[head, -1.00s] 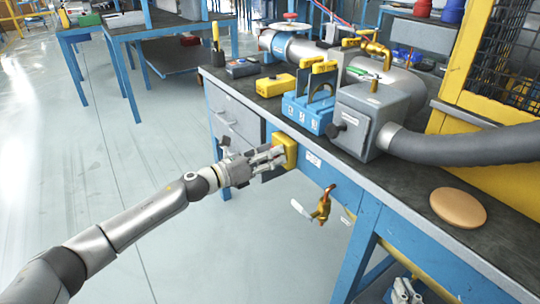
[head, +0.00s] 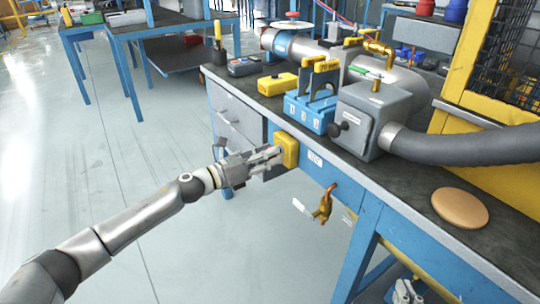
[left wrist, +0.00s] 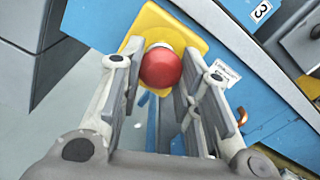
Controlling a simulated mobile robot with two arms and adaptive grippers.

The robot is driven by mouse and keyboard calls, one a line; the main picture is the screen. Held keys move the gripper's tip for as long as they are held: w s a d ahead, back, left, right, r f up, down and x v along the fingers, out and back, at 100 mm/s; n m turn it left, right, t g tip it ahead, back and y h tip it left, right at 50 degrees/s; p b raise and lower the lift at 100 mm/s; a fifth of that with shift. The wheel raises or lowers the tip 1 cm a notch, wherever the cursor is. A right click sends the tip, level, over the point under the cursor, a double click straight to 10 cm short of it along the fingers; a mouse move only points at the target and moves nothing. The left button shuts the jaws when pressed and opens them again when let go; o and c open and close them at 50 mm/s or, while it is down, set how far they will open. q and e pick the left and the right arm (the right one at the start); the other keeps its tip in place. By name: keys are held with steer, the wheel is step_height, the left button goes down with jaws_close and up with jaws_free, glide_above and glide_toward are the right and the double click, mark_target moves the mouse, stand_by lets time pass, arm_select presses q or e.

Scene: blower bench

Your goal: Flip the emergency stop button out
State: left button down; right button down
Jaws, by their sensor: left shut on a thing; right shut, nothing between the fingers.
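The emergency stop is a yellow box (head: 288,146) on the blue front edge of the bench. Its round red button (left wrist: 160,68) shows in the left wrist view, standing out from the yellow box on a pale collar. My left gripper (head: 277,153) reaches the box from the left and is shut on the red button, one finger on each side. In the head view the fingers hide the button. My right gripper (head: 404,287) is low at the bottom right, below the bench, shut and empty, partly cut off by the frame.
A blue unit (head: 312,110), a grey housing with a thick hose (head: 460,148) and a tan disc (head: 459,207) are on the bench top (head: 400,180). The floor at left is clear.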

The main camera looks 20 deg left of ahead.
arm_select(q)
steer(key=c, duration=1)
jaws_free()
steer(key=shift+a, duration=0.2)
steer(key=shift+c, duration=0.2)
steer(key=shift+s, duration=0.1)
steer(key=v, duration=1.2)
